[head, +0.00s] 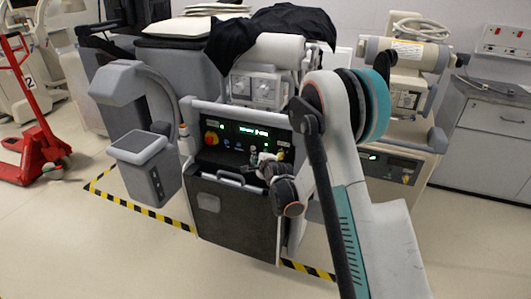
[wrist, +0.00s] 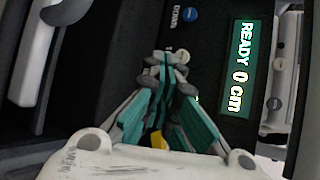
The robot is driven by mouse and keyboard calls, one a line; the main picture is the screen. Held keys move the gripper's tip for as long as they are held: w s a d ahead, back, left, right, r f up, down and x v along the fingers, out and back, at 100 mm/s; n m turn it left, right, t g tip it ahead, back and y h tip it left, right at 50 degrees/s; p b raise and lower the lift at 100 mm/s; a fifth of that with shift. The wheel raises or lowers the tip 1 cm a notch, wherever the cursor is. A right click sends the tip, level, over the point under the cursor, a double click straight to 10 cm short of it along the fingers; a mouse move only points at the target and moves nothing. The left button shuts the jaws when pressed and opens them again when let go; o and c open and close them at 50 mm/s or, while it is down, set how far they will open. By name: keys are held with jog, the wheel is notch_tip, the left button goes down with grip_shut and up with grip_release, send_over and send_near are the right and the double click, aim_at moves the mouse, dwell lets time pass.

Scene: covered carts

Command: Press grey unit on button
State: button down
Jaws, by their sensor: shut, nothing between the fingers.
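The grey unit (head: 235,215) stands in front of me, with a black control panel (head: 230,155) along its upper front. The panel carries a red knob on yellow (head: 211,138), blue buttons (head: 227,145) and a lit green display (head: 254,131). In the wrist view the display (wrist: 238,70) reads "READY 0 cm". My gripper (head: 254,154) is at the panel's right half, below the display. In the wrist view its fingertips (wrist: 165,58) are together and empty. A blue button (wrist: 189,14) lies beyond them. A pale button (wrist: 182,57) is partly hidden beside the tips; contact cannot be told.
A grey handle (head: 222,180) runs below the panel. A grey arm with a box-shaped head (head: 145,147) stands at left. Another grey unit (head: 395,165) is close at right. A red pallet truck (head: 35,145) is far left. The front-left floor is clear.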

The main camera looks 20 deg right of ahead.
jog(key=shift+w+d, duration=0.8)
jog(key=shift+w, duration=0.3)
dwell(0.7)
jog(key=shift+w+d, duration=0.3)
jog(key=shift+w, duration=0.05)
jog(key=shift+w+d, duration=0.25)
jog(key=shift+w, duration=0.1)
dwell(0.8)
dwell(0.4)
jog(key=shift+s+a, duration=0.5)
jog(key=shift+s, duration=0.2)
jog(key=s+a, duration=0.1)
jog(key=s, duration=0.1)
jog(key=s+a, duration=0.2)
dwell(0.4)
